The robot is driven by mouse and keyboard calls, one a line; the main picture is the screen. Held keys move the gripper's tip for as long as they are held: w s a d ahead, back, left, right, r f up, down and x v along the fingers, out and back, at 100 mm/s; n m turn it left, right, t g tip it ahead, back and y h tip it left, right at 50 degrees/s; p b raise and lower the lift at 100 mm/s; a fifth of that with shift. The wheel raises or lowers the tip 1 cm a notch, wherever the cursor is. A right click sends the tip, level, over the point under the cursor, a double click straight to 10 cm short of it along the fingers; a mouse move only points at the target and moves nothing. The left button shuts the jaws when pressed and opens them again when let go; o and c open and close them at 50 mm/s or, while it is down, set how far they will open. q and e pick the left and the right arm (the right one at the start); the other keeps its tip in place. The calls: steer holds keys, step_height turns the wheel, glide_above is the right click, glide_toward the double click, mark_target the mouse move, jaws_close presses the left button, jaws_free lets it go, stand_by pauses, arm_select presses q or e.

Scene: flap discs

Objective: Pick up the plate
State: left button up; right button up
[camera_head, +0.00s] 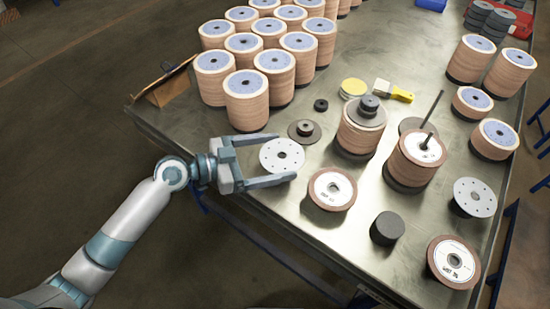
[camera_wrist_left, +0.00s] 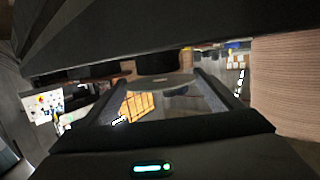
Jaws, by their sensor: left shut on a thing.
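The plate (camera_head: 282,152) is a thin, pale round disc with a dark centre hole and a ring of small holes. It sits between the two fingers of my left gripper (camera_head: 283,160) near the table's left edge, with the fingers at opposite sides of its rim. My left gripper is shut on it. In the left wrist view the plate (camera_wrist_left: 160,84) shows nearly edge-on between the fingers. I cannot tell how far it is above the table. A similar pale plate (camera_head: 474,197) lies at the right. My right gripper is not in view.
Tall disc stacks (camera_head: 246,100) stand behind the gripper. A dark flanged hub (camera_head: 304,131) is close beyond the plate. A brown-rimmed disc (camera_head: 332,189) lies just right of the fingertips, and a black cylinder (camera_head: 387,228) is farther right. The table's near left strip (camera_head: 270,205) is bare.

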mark_target(279, 160)
arm_select(q)
steer(key=r, duration=0.2)
steer(key=d+r, duration=0.1)
steer(key=shift+s+d+r+b, duration=0.1)
steer(key=shift+s+r+b, duration=0.2)
steer(key=s+d+r, duration=0.4)
steer(key=d+r, duration=0.2)
steer(key=d, duration=0.3)
steer(key=shift+s+d+b, duration=0.15)
steer(key=shift+s+b, duration=0.15)
steer(key=shift+b, duration=0.05)
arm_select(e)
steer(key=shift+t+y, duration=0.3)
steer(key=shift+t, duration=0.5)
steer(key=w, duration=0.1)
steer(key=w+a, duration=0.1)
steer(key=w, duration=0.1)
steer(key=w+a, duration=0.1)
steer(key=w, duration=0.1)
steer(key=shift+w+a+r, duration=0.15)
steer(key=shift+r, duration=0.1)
arm_select(q)
steer(key=shift+r, duration=0.1)
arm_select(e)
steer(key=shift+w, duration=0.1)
